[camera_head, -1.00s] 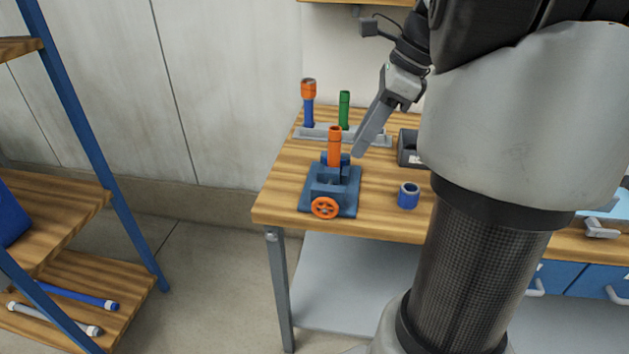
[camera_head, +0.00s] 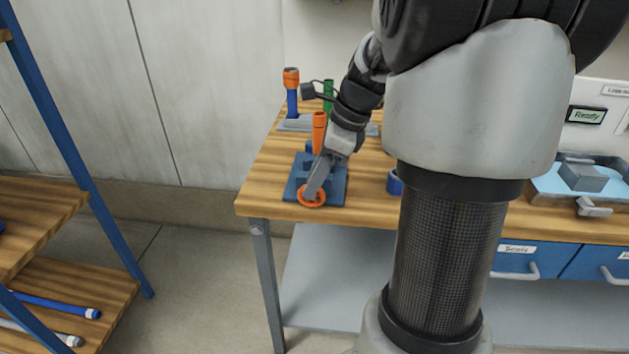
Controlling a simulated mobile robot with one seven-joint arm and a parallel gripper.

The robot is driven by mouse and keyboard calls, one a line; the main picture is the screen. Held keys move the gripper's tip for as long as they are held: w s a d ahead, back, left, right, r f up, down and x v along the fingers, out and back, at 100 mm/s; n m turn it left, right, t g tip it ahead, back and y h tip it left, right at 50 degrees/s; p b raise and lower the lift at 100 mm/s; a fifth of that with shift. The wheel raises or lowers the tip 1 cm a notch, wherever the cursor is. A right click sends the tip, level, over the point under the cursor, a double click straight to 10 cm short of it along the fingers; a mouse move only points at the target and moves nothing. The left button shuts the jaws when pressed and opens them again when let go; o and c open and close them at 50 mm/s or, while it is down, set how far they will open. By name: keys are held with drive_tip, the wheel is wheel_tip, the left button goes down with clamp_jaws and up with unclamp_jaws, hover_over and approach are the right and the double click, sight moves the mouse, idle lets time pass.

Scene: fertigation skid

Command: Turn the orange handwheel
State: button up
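The orange handwheel (camera_head: 312,202) is on the front of a blue vise-like fixture (camera_head: 331,190) near the front left edge of the wooden bench. An orange tube (camera_head: 319,130) stands upright in the fixture. My gripper (camera_head: 311,194) points down at the handwheel, and its grey finger overlaps the wheel's middle in this view. Only one finger shows clearly, so I cannot tell how far it is open or whether it touches the wheel. My gripper and wrist hide much of the fixture and part of the wheel.
Behind the fixture, a blue tube with an orange cap (camera_head: 291,95) and a green tube (camera_head: 328,92) stand in a grey rack (camera_head: 294,125). A blue ring (camera_head: 394,183) is right of the fixture, partly hidden by my arm. A blue-framed shelf (camera_head: 85,170) stands left.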

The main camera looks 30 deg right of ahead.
clamp_jaws()
drive_tip(key=shift+a+r+p, duration=0.1)
drive_tip(key=shift+r+p, duration=0.05)
drive_tip(key=shift+p, duration=0.2)
